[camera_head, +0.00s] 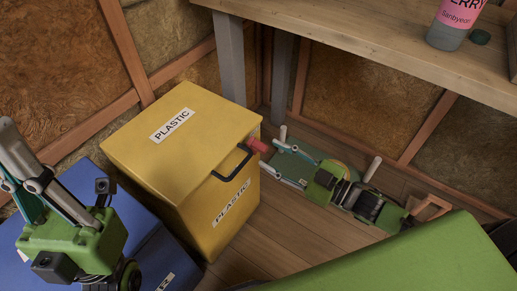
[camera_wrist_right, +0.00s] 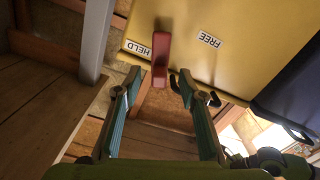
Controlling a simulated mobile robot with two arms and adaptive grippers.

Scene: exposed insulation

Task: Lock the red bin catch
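The red bin catch (camera_head: 258,145) sticks out from the right side of the yellow bin (camera_head: 192,190), near its top. In the right wrist view the catch (camera_wrist_right: 161,58) is a red bar beside the "HELD" label (camera_wrist_right: 137,48), with the "FREE" label (camera_wrist_right: 209,40) farther right. My right gripper (camera_head: 274,151) is open beside the bin, its tips close to the catch. In the wrist view its fingers (camera_wrist_right: 157,80) stand on either side of the catch's end; contact cannot be told. My left gripper (camera_head: 12,150) is at the far left, above a blue bin; its opening is unclear.
The yellow bin has a dark handle (camera_head: 232,163) on its front. A blue bin (camera_head: 150,240) stands left of it. A wooden workbench (camera_head: 370,50) overhangs at the upper right, with a bottle (camera_head: 455,22) on it. Bare wooden floor (camera_head: 270,235) lies in front.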

